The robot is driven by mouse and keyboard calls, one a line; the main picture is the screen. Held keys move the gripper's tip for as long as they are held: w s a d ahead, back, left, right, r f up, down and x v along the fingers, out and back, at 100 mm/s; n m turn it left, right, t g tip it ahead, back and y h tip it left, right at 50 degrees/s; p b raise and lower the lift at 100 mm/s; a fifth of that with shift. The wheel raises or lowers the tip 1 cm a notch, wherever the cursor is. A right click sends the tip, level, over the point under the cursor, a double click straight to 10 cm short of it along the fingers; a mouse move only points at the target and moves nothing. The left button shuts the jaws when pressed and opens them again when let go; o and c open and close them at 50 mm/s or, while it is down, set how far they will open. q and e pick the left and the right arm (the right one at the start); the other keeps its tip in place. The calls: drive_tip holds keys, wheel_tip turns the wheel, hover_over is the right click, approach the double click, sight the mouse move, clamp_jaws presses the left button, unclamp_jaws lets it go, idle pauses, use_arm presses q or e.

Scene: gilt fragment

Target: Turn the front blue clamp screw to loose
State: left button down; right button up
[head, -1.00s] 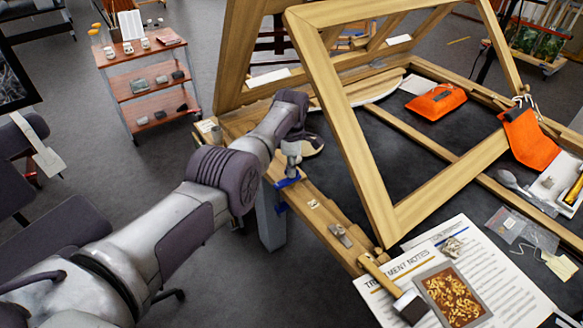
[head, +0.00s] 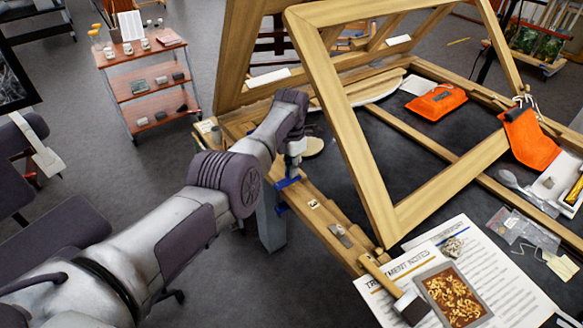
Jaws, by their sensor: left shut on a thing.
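A blue clamp (head: 287,182) sits on the left wooden rail of the work table, with part of it showing below the rail's edge. My left gripper (head: 294,160) is directly above the clamp, pointing down. It is shut on the top of the clamp, where the screw is; the fingers hide most of the screw. I cannot tell the screw's turn from here. My right gripper is not in view.
A wooden frame (head: 366,150) leans over the table right of my arm. A small metal piece (head: 340,236) lies on the rail. A trolley (head: 137,86) stands back left.

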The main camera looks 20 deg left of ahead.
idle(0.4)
use_arm(q)
drive_tip(key=c, duration=1.2)
unclamp_jaws()
